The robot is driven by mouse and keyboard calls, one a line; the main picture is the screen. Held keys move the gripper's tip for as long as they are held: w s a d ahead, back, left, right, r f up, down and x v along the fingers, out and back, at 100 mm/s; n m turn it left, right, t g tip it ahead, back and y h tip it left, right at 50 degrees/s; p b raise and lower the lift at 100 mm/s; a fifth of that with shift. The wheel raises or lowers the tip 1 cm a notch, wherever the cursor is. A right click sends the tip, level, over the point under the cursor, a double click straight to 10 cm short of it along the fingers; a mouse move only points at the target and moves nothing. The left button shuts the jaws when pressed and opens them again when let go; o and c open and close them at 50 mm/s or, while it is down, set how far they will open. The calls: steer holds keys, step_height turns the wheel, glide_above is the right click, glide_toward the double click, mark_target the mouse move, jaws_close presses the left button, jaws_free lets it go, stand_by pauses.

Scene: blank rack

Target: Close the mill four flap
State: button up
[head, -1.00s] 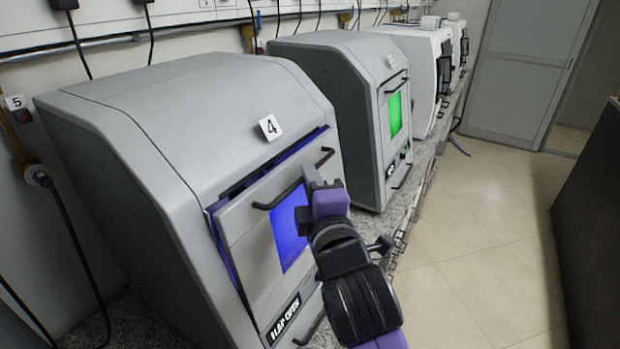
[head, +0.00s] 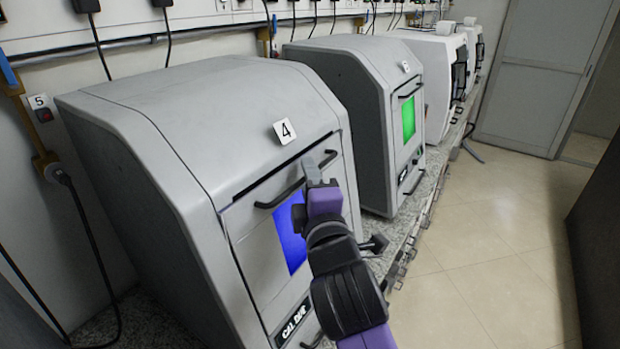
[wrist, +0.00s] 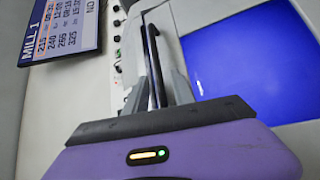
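Mill four (head: 180,130) is the nearest grey machine in the head view, marked with a "4" card (head: 285,131). Its front flap (head: 262,262) carries a blue screen (head: 289,236) and a dark bar handle (head: 281,195). The flap lies nearly flush with the body; a thin dark line shows along its top edge. A label reading "CAL DUE" (head: 293,322) is below. My gripper (head: 313,170) is at the right part of the handle. In the wrist view the dark bar (wrist: 152,65) stands between or beside my grey fingers; their grip on it is unclear.
A second grey mill with a green screen (head: 408,119) stands just behind, with white machines (head: 440,80) farther along the bench. The tiled floor (head: 490,240) at right is open. A "MILL 1" display (wrist: 60,30) shows in the wrist view.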

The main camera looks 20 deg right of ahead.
stand_by(0.3)
steer(key=s+a+b, duration=0.1)
steer(key=s, duration=0.6)
steer(key=shift+s+f+b, duration=0.2)
steer(key=shift+s+b, duration=0.15)
